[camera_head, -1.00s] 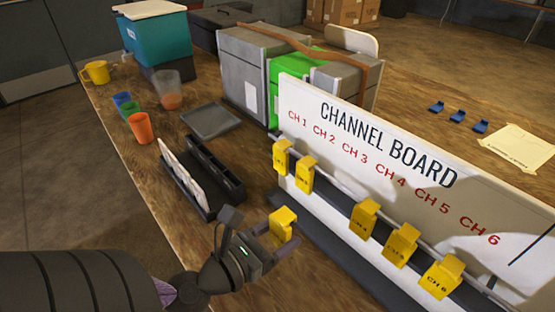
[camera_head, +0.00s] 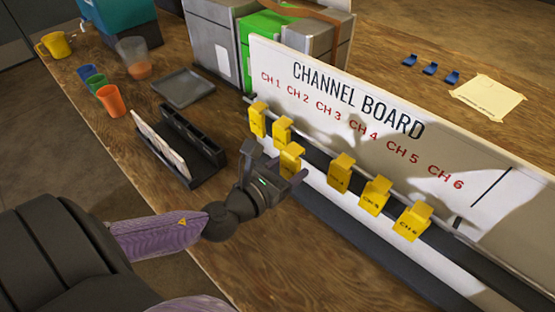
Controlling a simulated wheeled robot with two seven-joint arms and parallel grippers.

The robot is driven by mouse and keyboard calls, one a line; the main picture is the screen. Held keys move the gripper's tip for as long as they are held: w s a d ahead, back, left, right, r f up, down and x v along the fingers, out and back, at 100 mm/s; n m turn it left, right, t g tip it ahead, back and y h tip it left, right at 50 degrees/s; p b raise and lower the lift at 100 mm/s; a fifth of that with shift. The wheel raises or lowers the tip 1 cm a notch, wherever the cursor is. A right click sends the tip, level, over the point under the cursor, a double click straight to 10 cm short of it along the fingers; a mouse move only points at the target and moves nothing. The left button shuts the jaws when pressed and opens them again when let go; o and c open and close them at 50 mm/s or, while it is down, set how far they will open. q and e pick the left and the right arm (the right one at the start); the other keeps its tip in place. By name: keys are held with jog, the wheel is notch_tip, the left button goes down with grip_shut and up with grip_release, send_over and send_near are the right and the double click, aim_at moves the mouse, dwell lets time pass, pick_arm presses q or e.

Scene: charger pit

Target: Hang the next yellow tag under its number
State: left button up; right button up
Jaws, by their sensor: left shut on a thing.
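My left gripper (camera_head: 279,167) is shut on a yellow tag (camera_head: 291,158) and holds it at the rail of the white channel board (camera_head: 400,110), in the gap between the second and fourth numbers. I cannot tell whether the held tag touches the rail. Yellow tags hang left of it, under CH 1 (camera_head: 258,120) and CH 2 (camera_head: 282,130). More hang right of it, under CH 4 (camera_head: 340,172), CH 5 (camera_head: 375,195) and CH 6 (camera_head: 412,222). The gripper hides part of the held tag. My right gripper is not in view.
A black rack (camera_head: 192,135) with white cards stands left of the gripper. A grey tray (camera_head: 183,88), coloured cups (camera_head: 110,100) and grey cases (camera_head: 212,45) stand farther back. Blue clips (camera_head: 430,69) and a paper sheet (camera_head: 488,96) lie behind the board.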

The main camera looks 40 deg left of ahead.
pick_arm(q)
jog(key=w, duration=0.5)
jog(key=shift+w+d, duration=0.35)
jog(key=shift+w, duration=0.05)
jog(key=shift+f+b, duration=0.45)
jog(key=shift+f, duration=0.25)
